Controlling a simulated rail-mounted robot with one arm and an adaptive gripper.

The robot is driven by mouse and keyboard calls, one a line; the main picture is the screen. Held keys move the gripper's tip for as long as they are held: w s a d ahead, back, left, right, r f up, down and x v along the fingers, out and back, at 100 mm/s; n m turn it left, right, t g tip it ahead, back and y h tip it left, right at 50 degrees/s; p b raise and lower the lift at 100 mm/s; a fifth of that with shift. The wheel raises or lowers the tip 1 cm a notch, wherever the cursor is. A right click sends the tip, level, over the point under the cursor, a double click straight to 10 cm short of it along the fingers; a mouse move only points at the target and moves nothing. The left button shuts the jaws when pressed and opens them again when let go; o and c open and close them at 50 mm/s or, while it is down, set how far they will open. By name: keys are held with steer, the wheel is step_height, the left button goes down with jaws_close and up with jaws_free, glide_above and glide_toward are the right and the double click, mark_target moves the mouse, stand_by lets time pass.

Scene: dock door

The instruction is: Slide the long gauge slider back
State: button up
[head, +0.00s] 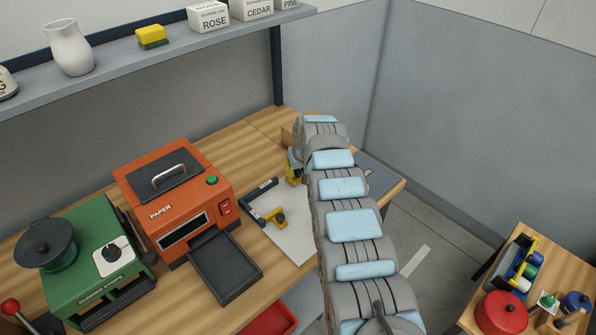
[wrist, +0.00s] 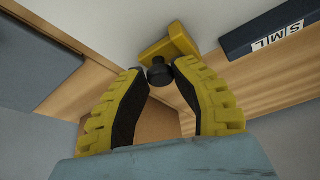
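The long gauge slider appears to be the yellow block (wrist: 182,42) with a black knob (wrist: 159,72) in the wrist view, over a white board (head: 290,238). My gripper (wrist: 161,70) has its two yellow fingertips close on either side of this knob, seemingly touching it. In the head view my gripper (head: 293,178) is partly hidden by my arm, and the slider it holds cannot be made out. A dark bar marked S, M, L (wrist: 282,30) lies right of the slider in the wrist view. Another yellow slider (head: 277,217) sits by the dark gauge rails (head: 261,188).
An orange PAPER machine (head: 180,190) with a dark tray (head: 226,268) stands left of the board. A green gummed-strips machine (head: 85,255) is farther left. A shelf (head: 150,62) runs above. A side table (head: 480,310) stands at the right. My arm hides the bench's right part.

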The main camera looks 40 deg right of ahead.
mark_target(298, 170)
steer(key=o, duration=0.4)
steer(key=shift+d, duration=0.2)
steer(key=shift+r, duration=0.2)
steer(key=shift+v, duration=5.9)
steer(key=shift+s+a+f, duration=0.1)
steer(key=shift+s+f, duration=0.05)
